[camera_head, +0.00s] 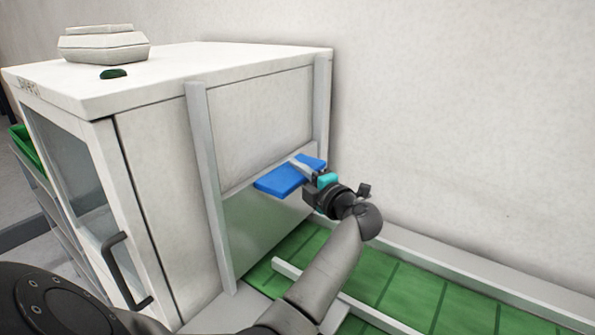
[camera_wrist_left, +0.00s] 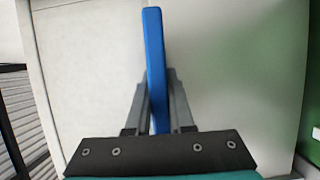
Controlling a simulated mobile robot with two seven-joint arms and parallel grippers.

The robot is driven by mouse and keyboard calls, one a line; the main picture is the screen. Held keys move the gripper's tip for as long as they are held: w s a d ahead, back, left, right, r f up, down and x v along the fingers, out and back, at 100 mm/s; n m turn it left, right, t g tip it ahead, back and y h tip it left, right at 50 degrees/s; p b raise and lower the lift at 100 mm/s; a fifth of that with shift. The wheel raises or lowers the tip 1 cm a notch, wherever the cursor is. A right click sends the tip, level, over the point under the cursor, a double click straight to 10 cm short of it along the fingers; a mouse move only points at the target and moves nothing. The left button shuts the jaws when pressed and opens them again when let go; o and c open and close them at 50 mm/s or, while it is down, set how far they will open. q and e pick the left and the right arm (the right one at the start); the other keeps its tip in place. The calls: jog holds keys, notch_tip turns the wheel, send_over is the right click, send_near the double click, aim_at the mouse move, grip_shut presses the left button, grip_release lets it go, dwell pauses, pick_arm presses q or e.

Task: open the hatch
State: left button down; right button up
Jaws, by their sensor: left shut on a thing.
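The hatch is a pale panel (camera_head: 262,115) on the side of a white cabinet, between two upright grey rails. A flat blue handle (camera_head: 281,180) sticks out near its lower edge. My left gripper (camera_head: 308,170) is shut on the blue handle, with its fingers on either side of it. In the left wrist view the blue handle (camera_wrist_left: 154,45) stands edge-on between the two grey fingers. A green-tinted area (camera_head: 262,232) shows below the handle; I cannot tell whether it is an opening or a surface. My right gripper is not in view.
The white cabinet (camera_head: 200,62) has a front door with a black handle (camera_head: 115,270). A white lidded box (camera_head: 103,45) and a small dark green object (camera_head: 113,74) are on top. A green tiled surface (camera_head: 415,290) with pale rails lies below my left arm, beside the wall.

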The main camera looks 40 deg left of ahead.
pick_arm(q)
notch_tip(320, 180, up, 15)
jog(key=p, duration=1.3)
jog(key=shift+p, duration=0.35)
jog(key=c, duration=0.8)
grip_release()
jog(key=shift+f, duration=0.1)
